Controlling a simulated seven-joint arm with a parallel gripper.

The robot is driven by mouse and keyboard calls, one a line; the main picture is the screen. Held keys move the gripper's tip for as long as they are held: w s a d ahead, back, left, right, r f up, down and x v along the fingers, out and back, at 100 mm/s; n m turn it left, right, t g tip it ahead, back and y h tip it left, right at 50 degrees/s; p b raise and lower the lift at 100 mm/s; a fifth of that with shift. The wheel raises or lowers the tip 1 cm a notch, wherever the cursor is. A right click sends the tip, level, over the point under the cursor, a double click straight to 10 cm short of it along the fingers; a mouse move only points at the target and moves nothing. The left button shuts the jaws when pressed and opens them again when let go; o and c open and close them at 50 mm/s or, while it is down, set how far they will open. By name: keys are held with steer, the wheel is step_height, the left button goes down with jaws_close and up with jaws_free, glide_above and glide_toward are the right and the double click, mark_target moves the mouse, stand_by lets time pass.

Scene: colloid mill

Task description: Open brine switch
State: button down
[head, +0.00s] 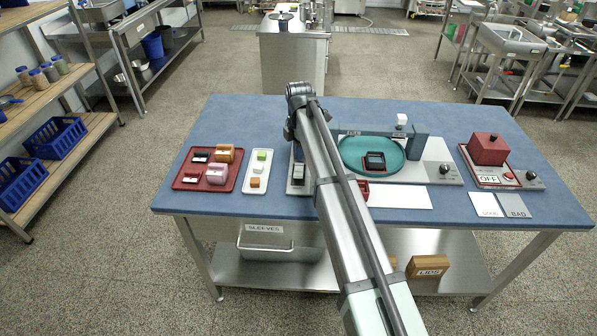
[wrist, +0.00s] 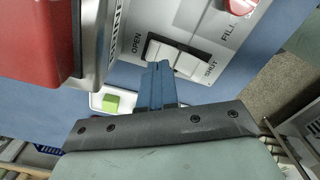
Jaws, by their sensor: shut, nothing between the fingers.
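The brine switch is a white rocker (wrist: 183,58) in a black frame on a grey panel (wrist: 205,22), seen close in the wrist view. OPEN is printed at its left end and SHUT at its right end. My gripper (wrist: 160,68) is shut and empty, its blue fingertips overlapping the rocker's lower edge near the OPEN end. I cannot tell whether they touch it, or which way the rocker is tipped. In the head view the panel (head: 296,188) is partly hidden by my arm, and my fingertips are hidden.
A red knob (wrist: 240,5) sits by FILL lettering on the panel. A red body (wrist: 30,40) is close at left in the wrist view. A white tray (head: 249,187) and a red tray (head: 180,182) of blocks lie left of the panel; a teal round plate (head: 352,145) is right.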

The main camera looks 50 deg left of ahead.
mark_target(299, 167)
step_height(299, 167, up, 4)
steer(key=shift+f, duration=0.15)
stand_by(0.4)
stand_by(0.4)
